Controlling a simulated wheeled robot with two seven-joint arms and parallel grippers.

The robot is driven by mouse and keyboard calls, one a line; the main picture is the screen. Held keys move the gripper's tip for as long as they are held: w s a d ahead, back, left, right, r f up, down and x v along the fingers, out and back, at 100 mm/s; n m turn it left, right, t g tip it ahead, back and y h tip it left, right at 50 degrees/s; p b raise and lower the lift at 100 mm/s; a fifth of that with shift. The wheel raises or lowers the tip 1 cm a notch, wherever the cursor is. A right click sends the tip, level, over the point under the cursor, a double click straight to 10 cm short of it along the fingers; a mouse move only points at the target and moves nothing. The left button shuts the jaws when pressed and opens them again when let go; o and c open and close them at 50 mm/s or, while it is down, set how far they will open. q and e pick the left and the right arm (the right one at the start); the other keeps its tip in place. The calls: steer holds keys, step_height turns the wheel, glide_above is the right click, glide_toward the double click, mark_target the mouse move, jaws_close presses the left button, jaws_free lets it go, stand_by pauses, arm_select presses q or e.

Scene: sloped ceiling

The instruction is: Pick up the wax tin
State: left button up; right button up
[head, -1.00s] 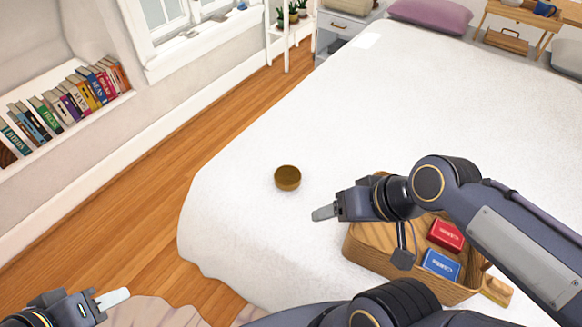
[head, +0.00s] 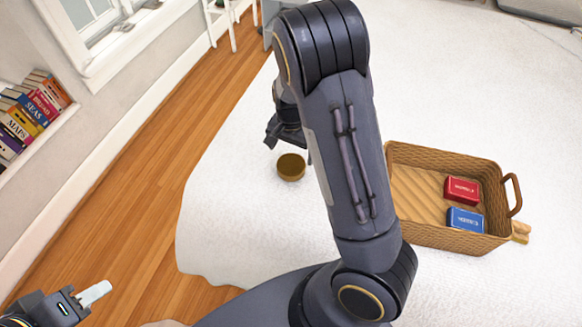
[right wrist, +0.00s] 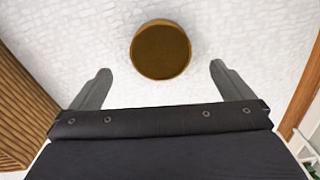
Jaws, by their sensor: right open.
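The wax tin, a round brown-gold tin (head: 291,167), sits on the white bed near its left edge. It also shows in the right wrist view (right wrist: 160,50), at the top middle. My right gripper (head: 288,150) is right beside the tin in the head view, partly hidden by my own arm. In the right wrist view its open fingers (right wrist: 160,72) stand on either side below the tin, with nothing between them and clear gaps to the tin. My left gripper (head: 95,293) is at the lower left, away from the bed; its finger opening cannot be made out.
A wicker basket (head: 420,235) stands on the bed to the right, holding a red box (head: 462,190) and a blue box (head: 465,220). The basket's side also shows at the left of the right wrist view (right wrist: 22,105). The bed (head: 230,220) around the tin is clear.

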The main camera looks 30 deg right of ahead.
mark_target(291, 165)
step_height(291, 165, down, 7)
steer(key=shift+w+d+r, duration=0.1)
steer(key=shift+w+d, duration=0.05)
steer(key=c, duration=1.1)
